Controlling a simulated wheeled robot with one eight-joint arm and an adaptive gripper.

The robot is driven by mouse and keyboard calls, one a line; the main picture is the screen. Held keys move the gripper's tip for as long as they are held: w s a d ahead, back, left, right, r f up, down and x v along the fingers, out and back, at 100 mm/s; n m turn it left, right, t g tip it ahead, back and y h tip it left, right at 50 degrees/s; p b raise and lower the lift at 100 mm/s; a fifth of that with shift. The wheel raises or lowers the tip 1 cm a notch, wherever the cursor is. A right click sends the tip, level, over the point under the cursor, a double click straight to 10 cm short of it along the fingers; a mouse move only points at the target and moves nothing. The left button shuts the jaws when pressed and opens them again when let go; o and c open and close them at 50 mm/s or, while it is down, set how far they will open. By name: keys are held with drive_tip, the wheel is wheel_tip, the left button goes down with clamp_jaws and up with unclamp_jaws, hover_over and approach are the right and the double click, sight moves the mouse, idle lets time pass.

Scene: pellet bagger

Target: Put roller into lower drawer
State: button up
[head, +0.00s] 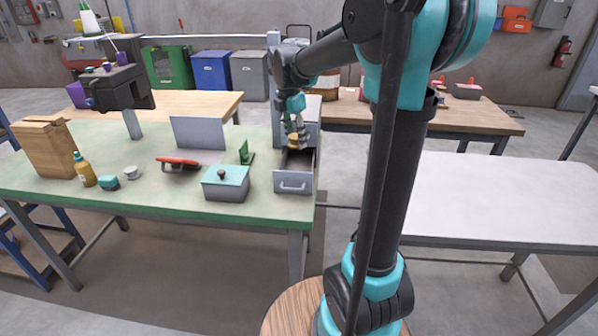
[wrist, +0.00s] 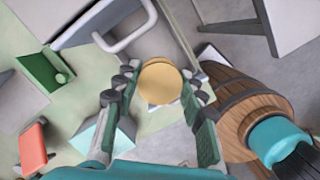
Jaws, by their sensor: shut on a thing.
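The roller (head: 294,141), a gold-yellow round piece, also shows end-on in the wrist view (wrist: 160,80). My gripper (head: 296,134) is shut on it, with one finger on each side in the wrist view (wrist: 161,88). The lower drawer (head: 292,184) of the grey cabinet is pulled out toward the table's front edge. In the head view the roller appears just above the open drawer. In the wrist view the drawer's handle (wrist: 126,38) lies up and left of the roller. I cannot tell the exact height, and most of the drawer's inside is hidden.
A grey box with a teal lid (head: 226,183) and a green bracket (head: 246,153) stand left of the drawer. A red-handled tool (head: 178,162) lies farther left. A grey upright panel (head: 199,132) is behind. The white table (head: 500,195) at right is clear.

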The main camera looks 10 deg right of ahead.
wheel_tip(320, 180, down, 13)
drive_tip(key=shift+a+f, duration=0.1)
idle(0.3)
drive_tip(key=o, duration=1.3)
drive_tip(key=shift+f, duration=0.1)
drive_tip(key=shift+c, duration=0.2)
drive_tip(key=r, duration=0.4)
drive_tip(key=a+r, duration=0.1)
drive_tip(key=r, duration=0.7)
drive_tip(key=shift+s+a+r, duration=0.1)
drive_tip(key=shift+s+a, duration=0.2)
drive_tip(key=shift+s, duration=0.1)
